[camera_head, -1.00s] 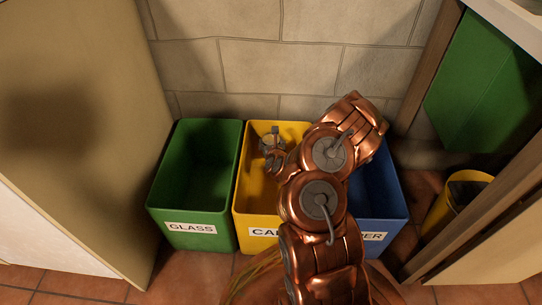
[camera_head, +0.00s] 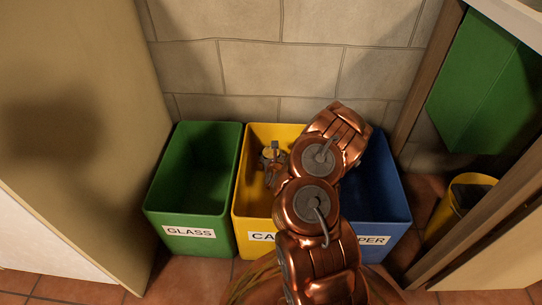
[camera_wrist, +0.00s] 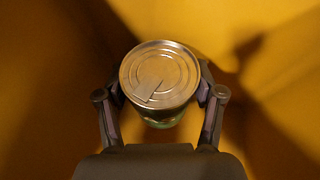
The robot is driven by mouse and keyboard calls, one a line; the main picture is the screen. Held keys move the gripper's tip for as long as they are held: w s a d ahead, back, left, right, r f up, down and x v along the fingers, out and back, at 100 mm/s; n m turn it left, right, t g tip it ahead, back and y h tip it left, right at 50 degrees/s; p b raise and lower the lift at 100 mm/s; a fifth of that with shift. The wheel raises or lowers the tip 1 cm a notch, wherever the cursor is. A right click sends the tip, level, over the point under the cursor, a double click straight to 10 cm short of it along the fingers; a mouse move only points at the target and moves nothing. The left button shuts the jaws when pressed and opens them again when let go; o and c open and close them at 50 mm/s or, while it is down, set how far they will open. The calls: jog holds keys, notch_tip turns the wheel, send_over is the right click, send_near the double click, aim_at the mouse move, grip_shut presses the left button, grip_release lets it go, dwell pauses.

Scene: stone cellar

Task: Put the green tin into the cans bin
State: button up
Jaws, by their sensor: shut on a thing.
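A tin with a metal lid (camera_wrist: 160,78) sits between the two fingers of my gripper (camera_wrist: 160,100) in the wrist view. Its lid faces the camera, and a strip of green side shows below the rim. My gripper is shut on it. In the head view my gripper (camera_head: 271,158) is over the yellow bin (camera_head: 250,195), within its opening; the tin is small and mostly hidden there. The yellow bin's label (camera_head: 262,237) reads "CA", the rest covered by my arm. Yellow walls fill the wrist view around the tin.
A green bin (camera_head: 190,205) labelled GLASS stands to the left, and a blue bin (camera_head: 385,205) labelled "PER" to the right, touching or close to the yellow one. A stone wall (camera_head: 260,70) is behind. Panels flank both sides, and a yellow bucket (camera_head: 465,190) stands at right.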

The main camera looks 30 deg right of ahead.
jog(key=shift+f, duration=0.4)
jog(key=o, duration=1.1)
jog(key=shift+r, duration=0.45)
jog(key=shift+p+v, duration=1.8)
jog(key=shift+v, duration=1.95)
jog(key=shift+r, duration=0.2)
